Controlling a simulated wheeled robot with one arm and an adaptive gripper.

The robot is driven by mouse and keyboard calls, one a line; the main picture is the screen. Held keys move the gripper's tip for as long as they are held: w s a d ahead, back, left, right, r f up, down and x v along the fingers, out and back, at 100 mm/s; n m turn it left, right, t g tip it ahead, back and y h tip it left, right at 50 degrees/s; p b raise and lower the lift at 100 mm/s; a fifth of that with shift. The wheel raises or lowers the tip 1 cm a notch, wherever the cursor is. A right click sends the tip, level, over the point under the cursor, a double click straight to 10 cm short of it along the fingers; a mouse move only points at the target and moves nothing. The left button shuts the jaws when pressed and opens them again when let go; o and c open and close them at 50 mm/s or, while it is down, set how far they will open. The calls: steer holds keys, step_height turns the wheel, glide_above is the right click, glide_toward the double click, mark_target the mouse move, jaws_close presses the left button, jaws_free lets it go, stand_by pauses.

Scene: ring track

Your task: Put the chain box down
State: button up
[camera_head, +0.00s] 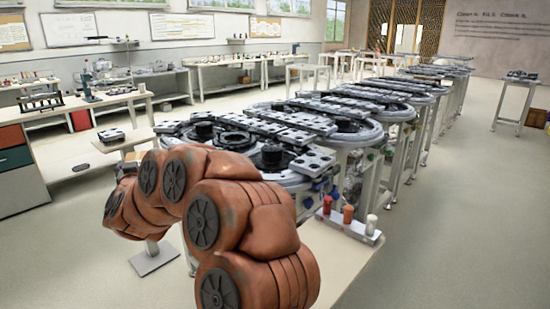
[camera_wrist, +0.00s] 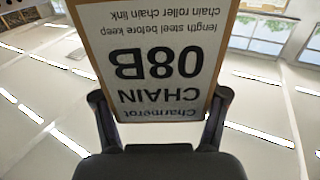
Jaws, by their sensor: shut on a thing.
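The chain box (camera_wrist: 150,45) is a white-faced box with tan edges. Its label, upside down in the wrist view, reads "Charmerot CHAIN 08B". My gripper (camera_wrist: 160,95) is shut on the box, with one black finger at each side edge. Ceiling lights and windows lie behind the box in the wrist view, and no supporting surface shows under it there. In the head view my orange arm bends across the front, and I cannot make out the box or the fingers clearly.
A ring-track machine (camera_head: 345,138) with round stations and grey plates runs away behind my arm. A pale ledge at its near end holds red, orange and white cylinders (camera_head: 348,214). A small stand (camera_head: 128,141) is at left. Workbenches (camera_head: 75,108) line the wall. Floor at right (camera_head: 460,230) is clear.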

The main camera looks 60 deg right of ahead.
steer(key=s+d+r+m+g+h+p, duration=0.1)
steer(key=s+d+r+m+g+h, duration=0.25)
steer(key=s+d, duration=0.5)
steer(key=s+d+r+m+g+h+p, duration=0.1)
steer(key=s+d+r+m+g+h, duration=0.15)
steer(key=s+d+g, duration=0.4)
steer(key=s+d+r+m+g, duration=0.1)
steer(key=s+d+m+g, duration=0.2)
steer(key=s, duration=0.7)
steer(key=s+d+r+m+g, duration=0.1)
steer(key=s+d+m+g, duration=0.25)
steer(key=s, duration=0.75)
steer(key=shift+n+h, duration=0.3)
steer(key=shift+n, duration=0.05)
steer(key=shift+w+d+f+b, duration=0.1)
steer(key=shift+d+f, duration=0.8)
steer(key=shift+d, duration=1.8)
steer(key=shift+d+f+b, duration=0.1)
steer(key=shift+d+f, duration=0.75)
steer(key=shift+d, duration=1.8)
steer(key=shift+w+d+f+b, duration=0.1)
steer(key=shift+d+f, duration=0.8)
steer(key=shift+d, duration=1.8)
steer(key=shift+f, duration=0.1)
steer(key=o, duration=1.9)
steer(key=shift+f, duration=0.1)
steer(key=shift+c, duration=0.2)
